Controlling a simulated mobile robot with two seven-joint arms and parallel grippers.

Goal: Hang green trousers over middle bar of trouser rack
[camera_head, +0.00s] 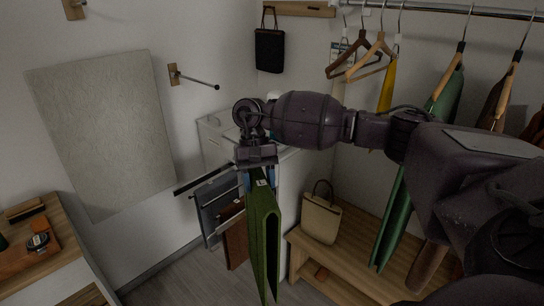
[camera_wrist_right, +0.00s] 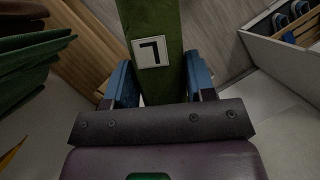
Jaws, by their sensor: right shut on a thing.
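The green trousers (camera_head: 265,235) hang folded and nearly upright from my right gripper (camera_head: 258,172). In the right wrist view, the green trousers (camera_wrist_right: 155,22) with a white label lie between the blue fingers of my right gripper (camera_wrist_right: 160,75), which is shut on them. The trouser rack (camera_head: 203,180) shows a dark bar just left of the gripper. Grey-blue trousers (camera_head: 213,208) and brown trousers (camera_head: 235,240) hang below it, left of the green ones. The gripper and green trousers cover part of the rack, so I cannot tell the middle bar apart. My left gripper is out of view.
A wooden bench (camera_head: 345,262) with a beige bag (camera_head: 321,215) stands to the right. Clothes and hangers (camera_head: 362,55) hang from a rail at upper right. A pale panel (camera_head: 105,130) is on the left wall, above a wooden-topped cabinet (camera_head: 60,245). Floor (camera_head: 185,285) shows below the rack.

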